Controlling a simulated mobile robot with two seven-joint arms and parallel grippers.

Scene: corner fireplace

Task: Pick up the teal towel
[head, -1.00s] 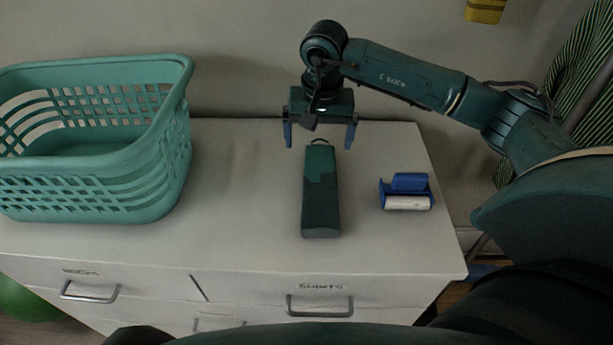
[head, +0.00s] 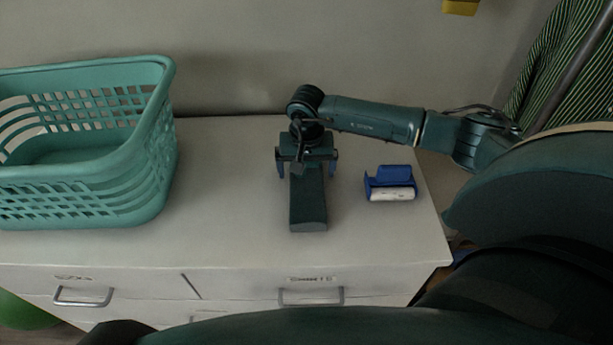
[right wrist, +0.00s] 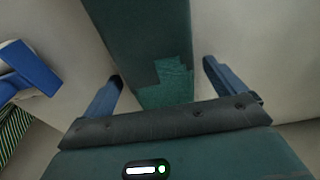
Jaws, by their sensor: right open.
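The teal towel (head: 308,212) is a long, narrow, dark teal folded piece lying on the white dresser top. It also shows in the right wrist view (right wrist: 145,45), with a lighter teal patch at its near end. My right gripper (head: 307,171) is over the towel's far end, open, with one blue finger on each side. In the right wrist view the fingers (right wrist: 163,72) stand apart from the towel, with a gap on both sides. The gripper hides the towel's far end in the head view. My left gripper is not in view.
A teal plastic basket (head: 90,205) stands on the left of the dresser top (head: 235,215). A blue lint roller with a white roll (head: 390,183) lies to the right of the towel. The dresser top between basket and towel is clear. A wall is close behind.

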